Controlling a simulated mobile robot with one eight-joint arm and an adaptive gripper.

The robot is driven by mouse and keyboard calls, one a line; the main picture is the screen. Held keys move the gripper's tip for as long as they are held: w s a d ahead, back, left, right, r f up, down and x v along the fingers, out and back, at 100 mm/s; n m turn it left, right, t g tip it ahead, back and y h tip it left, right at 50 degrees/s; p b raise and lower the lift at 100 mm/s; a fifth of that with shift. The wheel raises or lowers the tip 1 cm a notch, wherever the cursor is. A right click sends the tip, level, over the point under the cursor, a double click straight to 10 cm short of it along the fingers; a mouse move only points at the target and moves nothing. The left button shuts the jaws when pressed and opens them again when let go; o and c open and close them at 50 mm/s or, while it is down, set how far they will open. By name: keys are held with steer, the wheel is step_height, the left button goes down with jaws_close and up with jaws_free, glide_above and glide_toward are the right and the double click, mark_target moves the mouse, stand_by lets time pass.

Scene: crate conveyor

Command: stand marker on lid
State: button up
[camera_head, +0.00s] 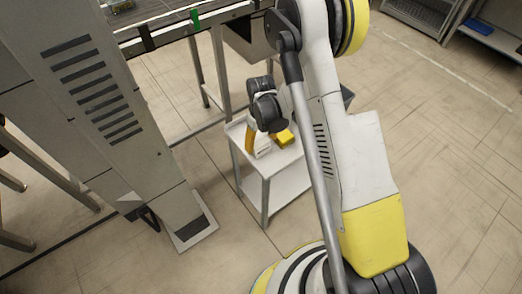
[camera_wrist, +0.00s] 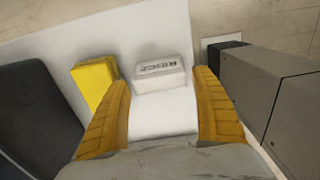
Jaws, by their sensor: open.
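A white block with dark lettering (camera_wrist: 161,68) stands on the white cart top, seen between my fingers in the wrist view. It also shows low beside my gripper in the head view (camera_head: 263,149). My gripper (camera_wrist: 163,108) is open, with one ribbed orange finger on each side of a white surface in front of the lettered block. I cannot tell whether that surface is part of the block. In the head view my gripper (camera_head: 257,141) points down over the cart. A yellow block (camera_wrist: 95,80) sits left of the lettered block. I cannot make out which thing is the marker or the lid.
The small white cart (camera_head: 284,186) has an upper and a lower shelf. A dark grey box shape (camera_wrist: 262,85) is close right of my gripper in the wrist view. A conveyor (camera_head: 168,28) runs behind, with a grey column (camera_head: 100,95) at left. Open tiled floor lies around.

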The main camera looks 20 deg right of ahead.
step_height(320, 180, down, 2)
steer(key=shift+f+b, duration=0.2)
steer(key=shift+b, duration=0.1)
steer(key=shift+r, duration=0.1)
steer(key=c, duration=1)
steer(key=shift+r, duration=0.1)
steer(key=shift+c, duration=0.2)
step_height(320, 180, up, 5)
steer(key=p, duration=0.3)
steer(key=shift+f, duration=0.2)
steer(key=s+d+r+p, duration=0.4)
steer(key=s+d+r, duration=0.1)
steer(key=d, duration=0.5)
steer(key=shift+s+r, duration=0.4)
steer(key=shift+r, duration=0.25)
